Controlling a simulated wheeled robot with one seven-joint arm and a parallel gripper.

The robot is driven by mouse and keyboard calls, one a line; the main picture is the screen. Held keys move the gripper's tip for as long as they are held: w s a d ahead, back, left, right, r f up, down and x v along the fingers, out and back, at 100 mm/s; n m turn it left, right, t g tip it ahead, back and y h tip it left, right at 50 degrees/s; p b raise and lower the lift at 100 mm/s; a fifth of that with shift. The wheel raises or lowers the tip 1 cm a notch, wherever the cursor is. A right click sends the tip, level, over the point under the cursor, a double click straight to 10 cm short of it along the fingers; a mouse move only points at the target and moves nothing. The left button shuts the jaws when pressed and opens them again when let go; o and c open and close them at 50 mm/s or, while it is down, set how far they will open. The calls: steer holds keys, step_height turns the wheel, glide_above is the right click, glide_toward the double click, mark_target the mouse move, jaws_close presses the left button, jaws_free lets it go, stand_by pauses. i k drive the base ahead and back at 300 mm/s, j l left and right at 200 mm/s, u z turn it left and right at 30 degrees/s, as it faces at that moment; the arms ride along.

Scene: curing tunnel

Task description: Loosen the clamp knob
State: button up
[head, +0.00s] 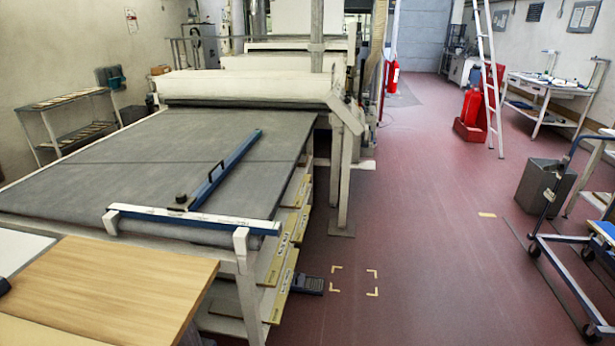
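A small dark knob (181,198) stands at the near end of a blue bar, where the bar meets the front rail; it looks like the clamp knob. The blue bar (222,172) lies slantwise over the grey belt (120,155) and has a dark handle (214,170) near its middle. The front rail (190,218) is white and blue and runs across the near end of the belt. My gripper is not in view. The knob is too small to tell how tight it is.
A wooden-topped table (120,285) stands close in front at the lower left. A blue cart (580,250) and a dark bin (544,186) stand at the right. A foot pedal (308,285) lies beside the machine. The red floor (430,250) between is mostly clear, with yellow corner marks.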

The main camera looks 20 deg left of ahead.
mark_target(179, 197)
steer(key=i+l+z, duration=0.6)
steer(key=i, duration=0.2)
steer(key=i+u, duration=0.35)
steer(key=i, duration=0.15)
steer(key=i+l+u, duration=0.15)
steer(key=i+u, duration=0.2)
steer(key=i, duration=0.15)
steer(key=i+j+u, duration=0.15)
steer(key=i+u, duration=0.25)
steer(key=i+j+u, duration=0.1)
steer(key=u, duration=0.35)
steer(key=i+l+u, duration=0.1)
steer(key=i+u, duration=0.3)
steer(key=i+l+u, duration=0.1)
steer(key=i+u, duration=0.15)
steer(key=u, duration=0.15)
steer(key=i+l+u, duration=0.25)
steer(key=u, duration=0.2)
